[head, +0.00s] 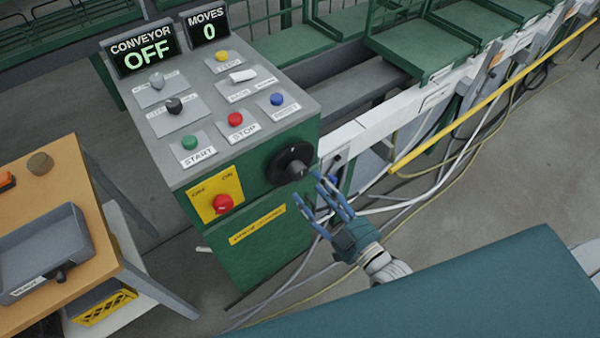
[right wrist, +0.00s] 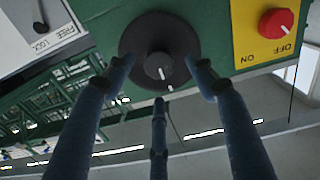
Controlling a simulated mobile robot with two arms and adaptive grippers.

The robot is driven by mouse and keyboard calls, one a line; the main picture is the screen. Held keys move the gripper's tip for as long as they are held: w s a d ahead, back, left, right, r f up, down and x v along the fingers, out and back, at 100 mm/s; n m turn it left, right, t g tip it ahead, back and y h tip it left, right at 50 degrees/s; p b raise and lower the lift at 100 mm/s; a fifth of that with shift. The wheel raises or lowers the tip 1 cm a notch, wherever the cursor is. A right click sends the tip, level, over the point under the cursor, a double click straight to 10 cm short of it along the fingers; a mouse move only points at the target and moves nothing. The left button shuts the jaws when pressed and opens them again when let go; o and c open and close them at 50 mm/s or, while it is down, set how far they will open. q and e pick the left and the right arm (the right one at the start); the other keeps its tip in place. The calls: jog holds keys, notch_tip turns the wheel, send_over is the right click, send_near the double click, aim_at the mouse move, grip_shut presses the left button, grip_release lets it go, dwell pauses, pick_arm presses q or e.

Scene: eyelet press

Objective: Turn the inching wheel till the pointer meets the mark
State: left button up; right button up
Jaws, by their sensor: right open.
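The inching wheel (head: 291,163) is a black disc with a protruding grey hub, on the green control cabinet's front. It also shows in the right wrist view (right wrist: 142,40), where the hub (right wrist: 158,66) carries a short white line. A small white tick shows just below that line, near the wheel's lower rim; whether the two line up exactly I cannot tell. My right gripper (head: 328,194) is open, its blue fingers just in front of and to the right of the wheel. In the wrist view its fingers (right wrist: 160,85) spread around the hub, apparently not touching it. My left gripper is not in view.
The cabinet top has START, STOP and RESET buttons (head: 277,99) and displays reading CONVEYOR OFF (head: 144,52) and MOVES 0. A red rotary switch (head: 223,204) sits left of the wheel on a yellow plate. A wooden table (head: 60,220) stands left; cables lie on the floor.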

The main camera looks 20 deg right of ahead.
aim_at(302, 176)
jog(key=x, duration=0.6)
jog(key=shift+w, duration=0.2)
jog(key=shift+c, duration=0.3)
jog(key=shift+f, duration=0.1)
grip_shut()
